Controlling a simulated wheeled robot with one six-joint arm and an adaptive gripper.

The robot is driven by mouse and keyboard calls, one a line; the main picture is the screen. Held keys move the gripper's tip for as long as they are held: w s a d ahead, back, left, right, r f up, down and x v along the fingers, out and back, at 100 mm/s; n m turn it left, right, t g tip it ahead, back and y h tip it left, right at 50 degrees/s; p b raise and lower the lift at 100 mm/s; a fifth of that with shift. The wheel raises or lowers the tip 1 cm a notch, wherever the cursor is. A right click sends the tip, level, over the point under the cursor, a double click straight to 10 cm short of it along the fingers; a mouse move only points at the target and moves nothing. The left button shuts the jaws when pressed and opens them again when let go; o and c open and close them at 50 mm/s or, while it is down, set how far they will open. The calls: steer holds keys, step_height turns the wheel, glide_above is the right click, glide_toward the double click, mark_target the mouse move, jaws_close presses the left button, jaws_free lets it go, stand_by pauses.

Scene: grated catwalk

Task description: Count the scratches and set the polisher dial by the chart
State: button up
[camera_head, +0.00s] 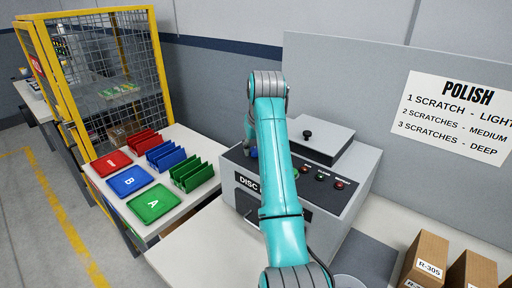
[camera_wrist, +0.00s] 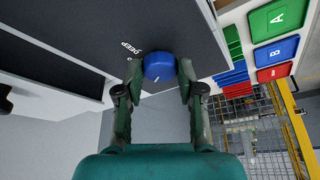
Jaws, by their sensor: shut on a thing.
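The grey disc polisher (camera_head: 318,215) stands on the counter, its lettering partly hidden by my arm. Its blue dial (camera_wrist: 159,66) sits between the fingertips of my gripper (camera_wrist: 160,73) in the wrist view, and the fingers are shut on it. A short white mark shows on the dial. The word DEEP is printed beside the dial; other markings are mostly hidden by a finger. In the head view my arm hides the gripper. The POLISH chart (camera_head: 455,118) on the wall panel reads 1 scratch light, 2 scratches medium, 3 scratches deep. No scratches can be made out.
Left of the polisher are red, blue (camera_head: 129,181) and green (camera_head: 153,204) pads, the blue marked B and the green A, with matching slotted racks (camera_head: 193,175). A yellow-framed mesh cage (camera_head: 95,80) stands behind. Cardboard boxes (camera_head: 424,262) stand at front right, one labelled R-305.

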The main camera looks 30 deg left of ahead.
steer(key=shift+s+a+m+t+h, duration=0.1)
steer(key=shift+m+t+h, duration=0.25)
steer(key=shift+m, duration=0.85)
steer(key=o, duration=1.1)
steer(key=shift+o, duration=0.2)
steer(key=v, duration=0.7)
steer(key=shift+r, duration=0.25)
steer(key=shift+s, duration=0.15)
